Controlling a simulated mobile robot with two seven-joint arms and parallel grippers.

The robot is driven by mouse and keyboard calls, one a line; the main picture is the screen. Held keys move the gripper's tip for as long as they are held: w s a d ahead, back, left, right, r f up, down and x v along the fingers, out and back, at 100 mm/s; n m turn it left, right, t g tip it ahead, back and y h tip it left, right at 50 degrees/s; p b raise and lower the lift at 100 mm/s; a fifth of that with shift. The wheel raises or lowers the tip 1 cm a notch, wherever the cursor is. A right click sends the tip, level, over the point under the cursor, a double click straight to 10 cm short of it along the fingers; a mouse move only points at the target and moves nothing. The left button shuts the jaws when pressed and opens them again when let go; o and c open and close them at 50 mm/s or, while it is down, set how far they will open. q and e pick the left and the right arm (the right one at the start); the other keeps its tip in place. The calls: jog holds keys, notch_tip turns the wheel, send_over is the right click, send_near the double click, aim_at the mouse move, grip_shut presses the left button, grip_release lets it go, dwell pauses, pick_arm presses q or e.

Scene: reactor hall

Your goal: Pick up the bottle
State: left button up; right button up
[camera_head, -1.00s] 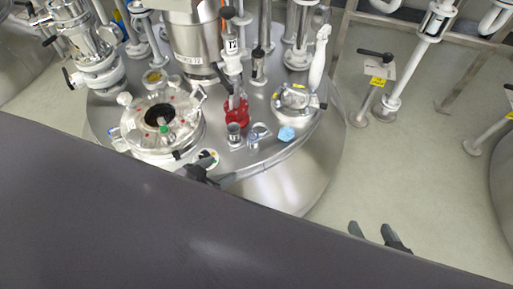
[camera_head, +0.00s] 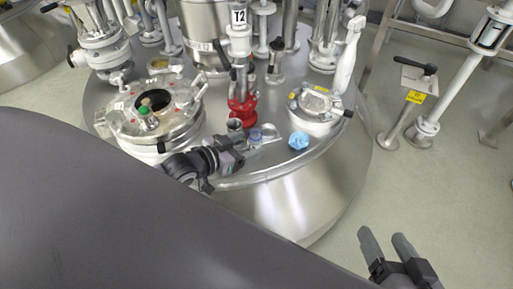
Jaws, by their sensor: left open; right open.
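I cannot make out a clear bottle. A small blue-grey capped piece (camera_head: 268,131) and a short metal cylinder (camera_head: 235,126) stand on the steel vessel top (camera_head: 225,180) just beyond my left gripper (camera_head: 250,145). Either could be a fitting or a small container. My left gripper is open, low over the vessel's near edge, its fingers pointing right and partly hiding what lies behind; I cannot tell whether it touches anything. A light blue crumpled item (camera_head: 298,140) lies to its right. My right gripper (camera_head: 388,240) is open and empty over the floor at lower right.
A red valve base (camera_head: 242,110) with a "T2" pipe rises behind my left gripper. A lidded port (camera_head: 316,103) with a white handle stands right. A dark grey surface fills the lower left.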

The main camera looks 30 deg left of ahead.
aim_at(260, 140)
pick_arm(q)
jog(key=shift+d+b+x, duration=0.1)
jog(key=shift+b+x, duration=0.55)
jog(key=shift+x, duration=0.65)
jog(key=shift+d+b+x, duration=0.15)
jog(key=shift+b+x, duration=0.5)
jog(key=shift+x, duration=0.65)
jog(key=shift+r, duration=0.15)
jog(key=shift+c, duration=0.3)
jog(key=c, duration=1)
